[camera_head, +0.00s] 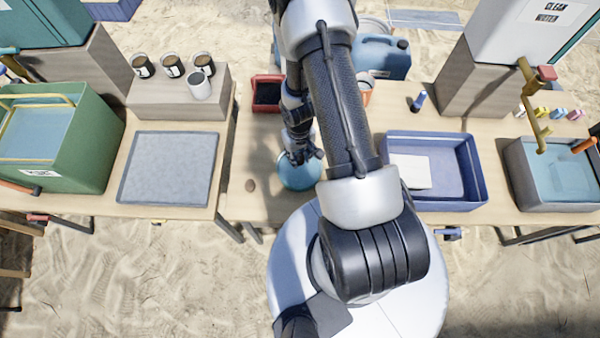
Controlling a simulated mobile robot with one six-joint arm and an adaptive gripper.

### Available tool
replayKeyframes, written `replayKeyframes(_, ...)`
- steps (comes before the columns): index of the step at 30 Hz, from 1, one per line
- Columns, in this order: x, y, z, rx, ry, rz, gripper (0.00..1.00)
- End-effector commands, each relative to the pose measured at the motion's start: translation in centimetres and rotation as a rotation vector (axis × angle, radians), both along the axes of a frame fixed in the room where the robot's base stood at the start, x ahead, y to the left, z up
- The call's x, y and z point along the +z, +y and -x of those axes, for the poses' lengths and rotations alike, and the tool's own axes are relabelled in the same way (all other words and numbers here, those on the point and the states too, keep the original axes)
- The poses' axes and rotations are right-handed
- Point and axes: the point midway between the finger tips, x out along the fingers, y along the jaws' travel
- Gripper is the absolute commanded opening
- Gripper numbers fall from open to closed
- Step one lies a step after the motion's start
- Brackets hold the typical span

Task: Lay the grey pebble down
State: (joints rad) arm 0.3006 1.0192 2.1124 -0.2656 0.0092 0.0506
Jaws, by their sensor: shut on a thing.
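My gripper (303,156) points down over a round blue dish (298,178) on the middle table. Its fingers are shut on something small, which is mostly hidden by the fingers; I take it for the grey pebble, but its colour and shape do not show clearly. A small brownish pebble (250,185) lies on the bare wood left of the dish, near the table's front edge. My arm hides part of the dish's right side.
A grey mat (168,134) lies on the left table, below several cups on a block. A blue-purple tray (478,188) stands right of my arm. A red bin (266,78) and a blue canister (384,62) stand behind. Bare wood (240,208) shows around the brownish pebble.

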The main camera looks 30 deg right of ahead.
Motion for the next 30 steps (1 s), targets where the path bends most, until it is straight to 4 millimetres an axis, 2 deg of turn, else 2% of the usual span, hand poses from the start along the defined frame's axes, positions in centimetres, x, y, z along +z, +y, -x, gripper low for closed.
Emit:
replayKeyframes(1, -1.8, 0.0, 0.0, 0.0, 0.0, 0.0, 0.04)
replayKeyframes(6, -4.4, 0.0, 0.0, 0.0, 0.0, 0.0, 0.04)
replayKeyframes(17, -6.2, 0.0, 0.0, 0.0, -0.001, 0.0, 0.04)
replayKeyframes(25, -9.7, 0.0, 0.0, 0.001, 0.0, 0.0, 0.04)
replayKeyframes(30, -9.6, 0.0, 0.0, 0.0, 0.0, 0.0, 0.04)
